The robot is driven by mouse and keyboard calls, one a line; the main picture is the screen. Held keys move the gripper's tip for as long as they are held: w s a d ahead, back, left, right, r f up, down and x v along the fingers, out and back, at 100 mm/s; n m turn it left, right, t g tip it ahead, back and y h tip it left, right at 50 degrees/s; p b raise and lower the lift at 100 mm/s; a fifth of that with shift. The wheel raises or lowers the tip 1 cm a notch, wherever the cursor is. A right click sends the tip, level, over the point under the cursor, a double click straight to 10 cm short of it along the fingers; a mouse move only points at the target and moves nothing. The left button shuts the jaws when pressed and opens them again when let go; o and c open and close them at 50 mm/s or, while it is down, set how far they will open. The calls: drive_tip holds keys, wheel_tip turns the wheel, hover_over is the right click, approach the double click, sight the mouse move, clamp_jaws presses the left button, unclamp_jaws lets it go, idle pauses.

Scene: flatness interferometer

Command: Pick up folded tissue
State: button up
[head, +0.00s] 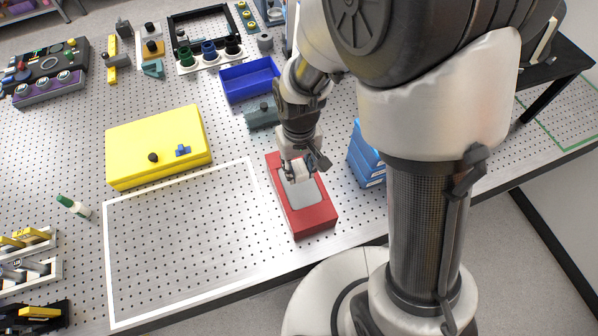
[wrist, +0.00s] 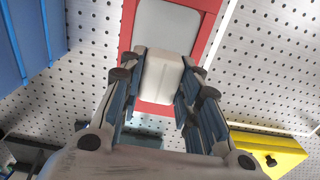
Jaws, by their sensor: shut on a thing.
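The folded tissue (wrist: 162,79) is a small whitish block between my gripper's fingers in the wrist view. It shows in the head view as a pale piece (head: 298,173), partly hidden by the fingers. My gripper (head: 295,172) is shut on it, above the far part of a red tray (head: 316,222) with a grey inner surface. The tray also shows in the wrist view (wrist: 216,32). I cannot tell whether the tissue touches the tray's grey surface.
Blue boxes (head: 366,157) stand close to the right of the red tray. A yellow case (head: 158,143) lies to the left, beyond a white-outlined, empty area (head: 190,240). A blue bin (head: 250,80) and a grey-green block (head: 262,113) sit behind the tray.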

sight(299, 168)
wheel_tip(299, 168, up, 15)
drive_tip(key=p, duration=0.2)
drive_tip(key=shift+f+p, duration=0.15)
drive_tip(key=shift+p, duration=0.15)
drive_tip(key=shift+o, duration=1.3)
drive_tip(key=c, duration=0.4)
drive_tip(key=shift+c, duration=0.3)
